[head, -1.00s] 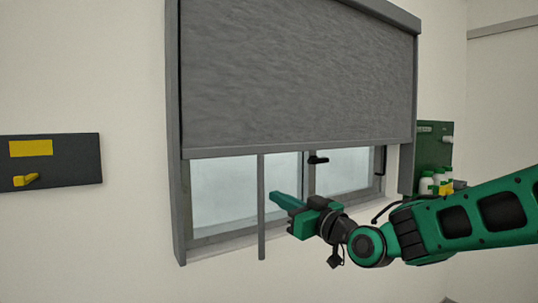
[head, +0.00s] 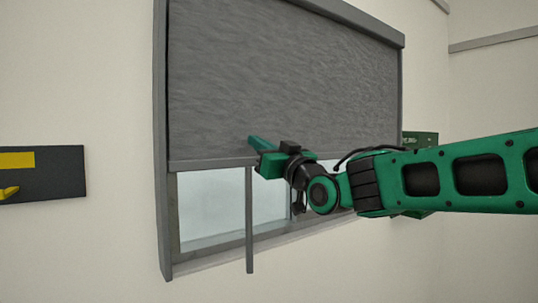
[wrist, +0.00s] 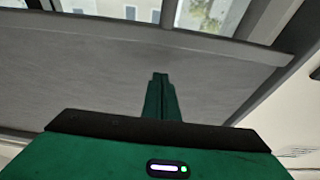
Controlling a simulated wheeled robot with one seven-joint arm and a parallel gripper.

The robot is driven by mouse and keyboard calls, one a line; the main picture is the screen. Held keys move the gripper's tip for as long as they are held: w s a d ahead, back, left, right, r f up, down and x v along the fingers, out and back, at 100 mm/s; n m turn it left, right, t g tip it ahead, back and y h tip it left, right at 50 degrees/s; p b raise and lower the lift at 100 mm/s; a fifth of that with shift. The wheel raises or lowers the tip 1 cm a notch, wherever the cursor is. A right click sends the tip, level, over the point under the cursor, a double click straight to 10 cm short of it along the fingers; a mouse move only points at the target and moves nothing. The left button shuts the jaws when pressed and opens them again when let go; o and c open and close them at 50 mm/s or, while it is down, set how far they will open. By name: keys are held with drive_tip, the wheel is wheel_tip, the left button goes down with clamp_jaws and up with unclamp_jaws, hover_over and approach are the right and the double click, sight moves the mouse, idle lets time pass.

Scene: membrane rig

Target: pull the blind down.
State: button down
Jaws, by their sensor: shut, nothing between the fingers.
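The grey blind (head: 285,75) hangs in its frame over the upper part of the window. Its bottom bar (head: 205,164) runs across above bare glass. A thin grey rod (head: 249,225) hangs from the bar to below the sill. My gripper (head: 251,141) is shut and empty, its fingertips in front of the fabric a little above the bar, near the rod's top. In the wrist view the shut fingers (wrist: 160,78) overlap the fabric (wrist: 90,75), with the bar (wrist: 185,34) beyond them. I cannot tell whether the fingertips touch the fabric.
A dark wall panel (head: 55,178) with yellow parts is at the left. A green board (head: 421,139) on the right is partly hidden by my arm. The window glass (head: 205,210) shows below the blind.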

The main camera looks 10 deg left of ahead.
drive_tip(key=shift+w+a+f, duration=0.2)
drive_tip(key=shift+a+f, duration=0.05)
drive_tip(key=shift+f, duration=0.3)
drive_tip(key=shift+w+a+f, duration=0.25)
drive_tip(key=shift+f, duration=0.35)
drive_tip(key=shift+w+a+f, duration=0.2)
drive_tip(key=shift+a+f, duration=0.05)
drive_tip(key=shift+f, duration=0.3)
